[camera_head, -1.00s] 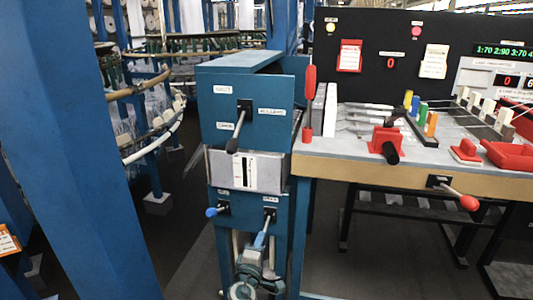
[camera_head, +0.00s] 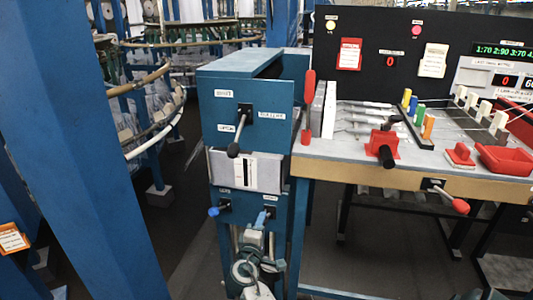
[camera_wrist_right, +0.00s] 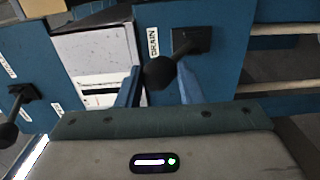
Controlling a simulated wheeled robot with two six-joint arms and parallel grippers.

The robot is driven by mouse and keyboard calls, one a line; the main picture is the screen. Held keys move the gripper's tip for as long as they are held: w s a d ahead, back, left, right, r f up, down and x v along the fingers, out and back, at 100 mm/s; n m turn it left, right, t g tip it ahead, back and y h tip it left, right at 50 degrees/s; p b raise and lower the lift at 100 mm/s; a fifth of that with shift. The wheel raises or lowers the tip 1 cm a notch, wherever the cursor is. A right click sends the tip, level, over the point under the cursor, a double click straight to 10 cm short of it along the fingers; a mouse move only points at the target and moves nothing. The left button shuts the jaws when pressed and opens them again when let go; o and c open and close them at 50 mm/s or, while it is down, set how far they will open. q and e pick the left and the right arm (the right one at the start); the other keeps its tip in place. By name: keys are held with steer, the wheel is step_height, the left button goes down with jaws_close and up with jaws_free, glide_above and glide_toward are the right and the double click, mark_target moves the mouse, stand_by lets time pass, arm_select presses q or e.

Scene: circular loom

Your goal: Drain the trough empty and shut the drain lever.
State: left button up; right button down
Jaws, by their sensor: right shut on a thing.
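The drain lever, with a black ball knob (camera_wrist_right: 160,72) and a DRAIN label beside its slot, shows in the right wrist view. My right gripper (camera_wrist_right: 160,88) has its two blue fingers on either side of the knob and is shut on it. In the head view my right gripper (camera_head: 263,220) is at the right slot of the lower blue panel and hides most of the lever. The trough (camera_head: 270,172) is a pale grey box above it. Its white front plate has a dark vertical gauge strip; I cannot read the level. My left gripper is not in view.
A blue-knobbed lever (camera_head: 214,211) stands left of the drain lever. A black-knobbed lever (camera_head: 233,150) hangs on the upper blue box. A bench (camera_head: 350,173) with red fixtures stands at right, a blue post (camera_head: 85,150) at left. Floor between is clear.

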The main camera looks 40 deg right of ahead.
steer(key=shift+w+r, duration=0.1)
steer(key=shift+r, duration=0.25)
steer(key=c, duration=1)
jaws_free()
steer(key=shift+f, duration=0.15)
steer(key=v, duration=0.8)
steer(key=shift+b, duration=0.45)
